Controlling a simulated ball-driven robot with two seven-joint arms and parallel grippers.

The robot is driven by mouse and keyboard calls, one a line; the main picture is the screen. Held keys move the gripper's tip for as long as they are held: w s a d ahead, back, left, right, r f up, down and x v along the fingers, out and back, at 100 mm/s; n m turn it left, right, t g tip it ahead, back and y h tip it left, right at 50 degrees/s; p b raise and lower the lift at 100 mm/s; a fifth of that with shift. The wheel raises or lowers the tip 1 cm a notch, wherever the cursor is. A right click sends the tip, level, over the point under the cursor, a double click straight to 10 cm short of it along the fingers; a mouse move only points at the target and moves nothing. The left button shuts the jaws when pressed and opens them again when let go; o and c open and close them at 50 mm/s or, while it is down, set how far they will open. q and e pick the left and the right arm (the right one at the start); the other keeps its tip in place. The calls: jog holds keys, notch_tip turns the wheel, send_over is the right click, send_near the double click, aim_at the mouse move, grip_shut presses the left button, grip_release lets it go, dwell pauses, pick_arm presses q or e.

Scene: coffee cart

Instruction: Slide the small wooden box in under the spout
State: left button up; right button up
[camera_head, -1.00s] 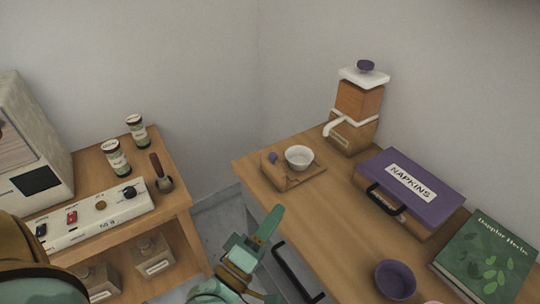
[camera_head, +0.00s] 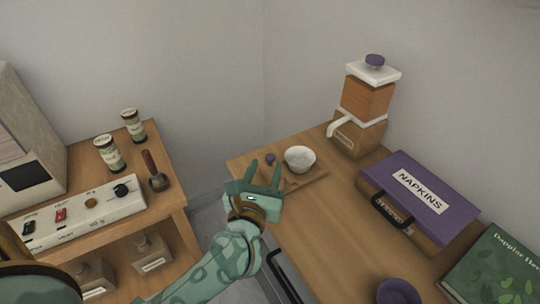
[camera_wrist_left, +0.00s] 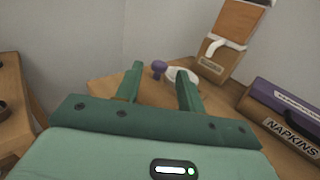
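The small wooden box, with a purple knob (camera_head: 270,159), is mostly hidden behind my left gripper (camera_head: 265,174) in the head view. A white bowl (camera_head: 299,160) stands at it, above a low wooden edge (camera_head: 310,181). The spout (camera_head: 337,128) is white and juts left from the wooden dispenser (camera_head: 366,98) behind. My left gripper is open, its two fingers pointing at the box. In the left wrist view the knob (camera_wrist_left: 158,68) shows between the fingertips and the bowl (camera_wrist_left: 184,75) behind the right finger. Whether the fingers touch the box is unclear. My right gripper is not in view.
A purple napkin box (camera_head: 418,198) with a dark handle, a green book (camera_head: 497,268) and a purple bowl (camera_head: 397,291) stand along the right. The counter (camera_head: 330,230) is clear in front. A side table with jars (camera_head: 108,153) and a switch panel (camera_head: 75,212) is left.

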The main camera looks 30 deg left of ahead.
aim_at(269, 160)
pick_arm(q)
jog(key=x, duration=0.5)
grip_shut()
jog(key=w+d, duration=0.1)
jog(key=w, duration=0.1)
jog(key=w+d, duration=0.1)
jog(key=w, duration=0.1)
jog(key=w+d+b, duration=0.1)
jog(key=w+d, duration=0.1)
jog(key=w, duration=0.1)
jog(key=shift+c, duration=0.8)
grip_release()
jog(key=shift+o, duration=0.8)
jog(key=shift+w+d, duration=0.15)
